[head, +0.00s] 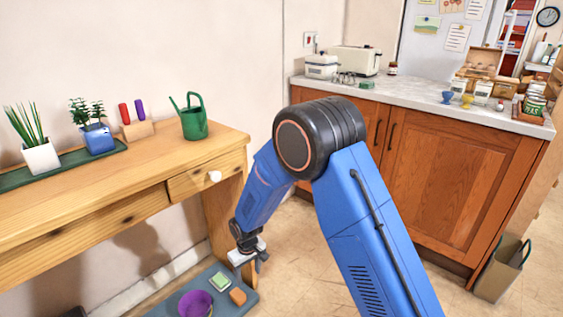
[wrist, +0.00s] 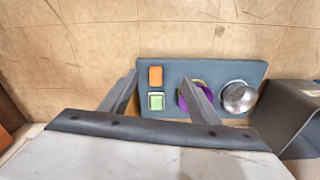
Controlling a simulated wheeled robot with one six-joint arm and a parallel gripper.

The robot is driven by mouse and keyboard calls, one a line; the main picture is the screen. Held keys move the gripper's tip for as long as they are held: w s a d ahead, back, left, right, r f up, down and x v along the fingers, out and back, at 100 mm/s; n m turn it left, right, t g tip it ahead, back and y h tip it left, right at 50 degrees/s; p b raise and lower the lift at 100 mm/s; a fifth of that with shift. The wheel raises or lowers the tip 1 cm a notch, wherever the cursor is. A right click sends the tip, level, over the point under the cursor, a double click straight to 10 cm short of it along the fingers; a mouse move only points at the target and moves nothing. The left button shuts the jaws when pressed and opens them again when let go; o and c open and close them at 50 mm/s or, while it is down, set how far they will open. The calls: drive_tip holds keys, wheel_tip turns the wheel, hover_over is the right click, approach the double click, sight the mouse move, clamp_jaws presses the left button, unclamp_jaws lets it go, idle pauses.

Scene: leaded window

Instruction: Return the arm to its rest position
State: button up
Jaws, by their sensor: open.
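My blue arm reaches forward and down in the head view, with its black elbow joint raised in the middle. My gripper (head: 250,256) hangs beside the wooden table's right end, above the floor mat. In the wrist view my gripper (wrist: 165,92) shows two grey fingers spread apart with nothing between them. Below it is a blue-grey mat (wrist: 205,70). On the mat are an orange block (wrist: 155,76), a green-and-white sponge-like block (wrist: 156,101), a purple bowl (wrist: 187,104) partly hidden by a finger, and a shiny metal bowl (wrist: 239,98).
The wooden table (head: 60,205) at left holds a green watering can (head: 194,120), a blue pot (head: 98,138) and a white pot (head: 41,156). A wooden cabinet (head: 455,190) with a pale counter stands at right. A bin (head: 503,268) stands by it. Floor between is open.

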drive_tip(key=s+d+r+m+t, duration=0.1)
drive_tip(key=s+d+r+m, duration=0.15)
drive_tip(key=d+r, duration=1.05)
drive_tip(key=s+d+r+m+t, duration=0.1)
drive_tip(key=s+d+r, duration=0.2)
drive_tip(key=d+r, duration=0.95)
drive_tip(key=s+d+r+m+t, duration=0.1)
drive_tip(key=s+d+r+m, duration=0.1)
drive_tip(key=s+d+r, duration=0.75)
drive_tip(key=s+d+r+m, duration=0.1)
drive_tip(key=s+d, duration=0.2)
drive_tip(key=s, duration=0.4)
drive_tip(key=s+d+r+m+t, duration=0.1)
drive_tip(key=s+d, duration=0.2)
drive_tip(key=s, duration=0.5)
drive_tip(key=shift+s+d+r, duration=0.2)
drive_tip(key=shift+s+r, duration=0.05)
drive_tip(key=shift+r, duration=0.05)
drive_tip(key=shift+o, duration=0.6)
drive_tip(key=shift+m, duration=0.25)
